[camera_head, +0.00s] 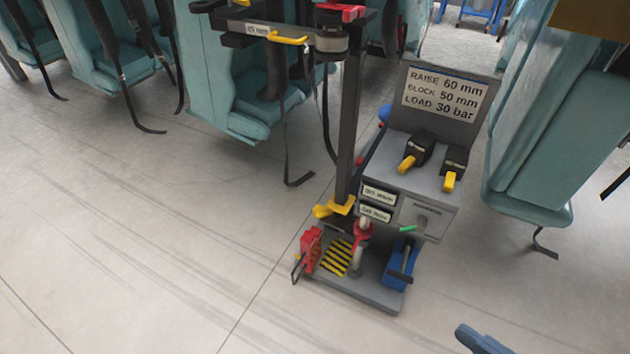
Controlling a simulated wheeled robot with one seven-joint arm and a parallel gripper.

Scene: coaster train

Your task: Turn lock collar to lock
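A grey workstation cart (370,285) stands on the floor right of centre. A red ring-like part (363,231), which looks like the lock collar, sits around a short grey post (356,258) low on the cart. It is small in the picture, and I cannot tell whether it is turned to lock. A yellow and black striped plate (337,257) lies beside the post.
A dark upright column (350,120) rises behind the collar. Black boxes with yellow levers (406,164) sit on the cart below a sign (443,95). A blue device (400,264) and red device (308,250) flank the base. Teal seats (250,90) surround it; the left floor is clear.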

